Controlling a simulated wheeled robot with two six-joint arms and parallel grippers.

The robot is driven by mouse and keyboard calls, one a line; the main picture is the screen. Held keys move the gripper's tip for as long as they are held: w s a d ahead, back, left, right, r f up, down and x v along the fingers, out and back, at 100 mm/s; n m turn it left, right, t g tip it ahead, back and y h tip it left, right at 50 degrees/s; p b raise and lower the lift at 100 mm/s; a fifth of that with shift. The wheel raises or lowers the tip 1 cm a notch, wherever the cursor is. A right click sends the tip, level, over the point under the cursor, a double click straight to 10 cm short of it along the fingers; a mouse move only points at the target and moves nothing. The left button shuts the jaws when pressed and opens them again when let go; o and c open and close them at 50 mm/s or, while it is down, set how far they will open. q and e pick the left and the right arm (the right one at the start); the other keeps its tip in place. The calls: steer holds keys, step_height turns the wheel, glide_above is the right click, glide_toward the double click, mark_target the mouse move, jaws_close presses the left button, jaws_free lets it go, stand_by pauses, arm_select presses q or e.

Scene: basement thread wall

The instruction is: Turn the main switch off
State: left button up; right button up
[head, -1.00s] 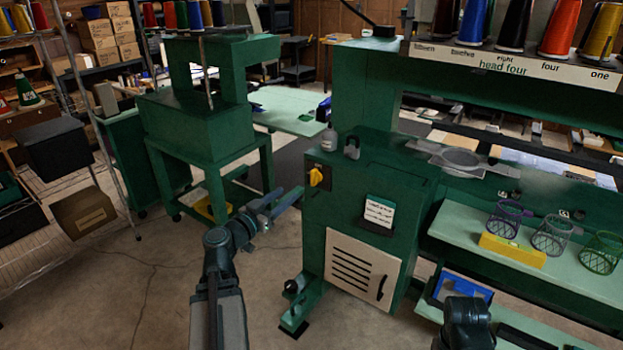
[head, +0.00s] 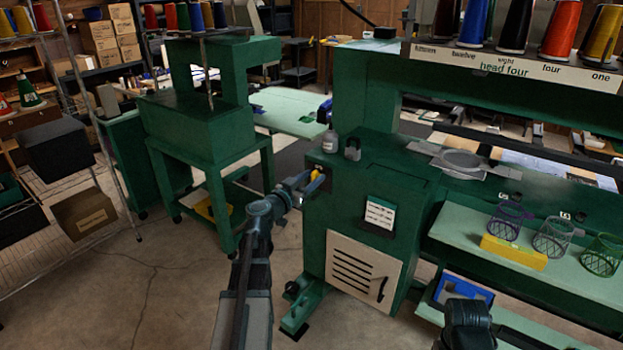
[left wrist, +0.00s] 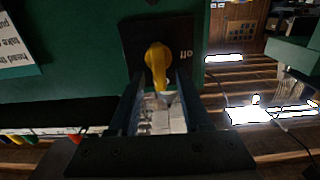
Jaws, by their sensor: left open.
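The main switch is a yellow rotary knob (head: 315,176) on a dark plate, on the upper left of the green machine cabinet's front. In the left wrist view the knob (left wrist: 158,62) stands just past the fingertips, and its plate (left wrist: 185,38) carries upside-down lettering that reads "off". My left gripper (head: 305,184) is at the knob, its fingers open on either side of the knob's lower end (left wrist: 160,95). I cannot tell whether they touch it. In the head view the gripper hides part of the knob and plate. My right gripper is not visible; only a dark part of my right arm shows at the bottom.
The green cabinet (head: 345,225) has a label card (head: 380,212) and a vented panel (head: 362,272). A padlock (head: 352,149) and a grey bottle (head: 330,142) stand on its top. Wire cups (head: 552,237) sit on the shelf at right.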

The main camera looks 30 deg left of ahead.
arm_select(q)
jaws_close()
steer(key=shift+s, duration=0.1)
stand_by(0.6)
steer(key=n, duration=0.4)
steer(key=shift+a+f, duration=0.15)
steer(key=shift+a, duration=0.2)
steer(key=n, duration=0.4)
steer(key=shift+a+f+n+b, duration=0.25)
steer(key=shift+a+n+b, duration=0.05)
steer(key=shift+n+b, duration=0.1)
steer(key=n, duration=0.4)
steer(key=shift+a+f+b, duration=0.2)
steer(key=shift+f+b, duration=0.1)
steer(key=shift+f+n+b, duration=0.15)
steer(key=shift+f+n, duration=0.05)
steer(key=shift+n, duration=1)
steer(key=shift+f+n+b, duration=0.15)
steer(key=shift+n, duration=1.05)
